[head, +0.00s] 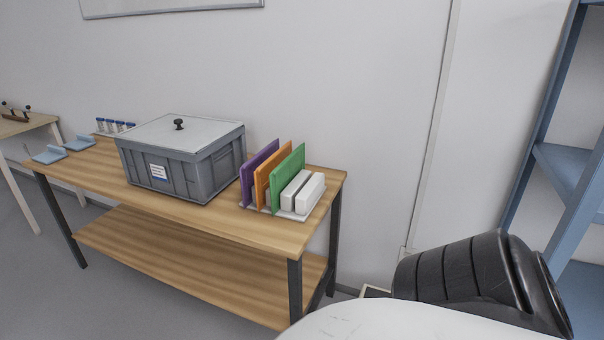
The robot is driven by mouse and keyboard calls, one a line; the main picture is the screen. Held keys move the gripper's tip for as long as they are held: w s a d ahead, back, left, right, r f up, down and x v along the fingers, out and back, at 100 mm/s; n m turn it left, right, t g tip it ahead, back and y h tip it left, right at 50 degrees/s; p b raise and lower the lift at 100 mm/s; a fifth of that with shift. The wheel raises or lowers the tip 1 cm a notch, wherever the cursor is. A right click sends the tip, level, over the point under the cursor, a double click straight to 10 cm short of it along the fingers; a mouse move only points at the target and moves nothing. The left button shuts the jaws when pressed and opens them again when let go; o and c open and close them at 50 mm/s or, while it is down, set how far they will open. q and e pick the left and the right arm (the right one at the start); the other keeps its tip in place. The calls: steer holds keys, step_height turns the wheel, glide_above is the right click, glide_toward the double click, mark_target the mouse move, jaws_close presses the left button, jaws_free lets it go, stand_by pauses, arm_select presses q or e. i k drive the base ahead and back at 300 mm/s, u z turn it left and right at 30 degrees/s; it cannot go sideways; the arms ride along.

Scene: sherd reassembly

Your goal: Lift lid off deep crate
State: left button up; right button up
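A deep grey plastic crate (196,180) stands on the wooden bench, left of its middle. A light grey flat lid (208,132) lies on top and covers the crate's opening. A black knob (179,124) stands up from the middle of the lid. A white and blue label is on the crate's front. What is inside the crate is hidden. Neither of my grippers shows in the head view. A dark, ribbed part of mine and a white surface fill the lower right.
On the wooden bench (262,231), a rack with purple, orange and green panels (287,178) and white blocks (301,194) stands right of the crate. Blue-grey holders (49,154) and blue-capped tubes (116,125) are left. A blue shelf unit (565,160) stands far right.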

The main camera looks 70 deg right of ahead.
mark_target(190, 133)
steer(key=i, duration=0.5)
steer(key=z, duration=1.95)
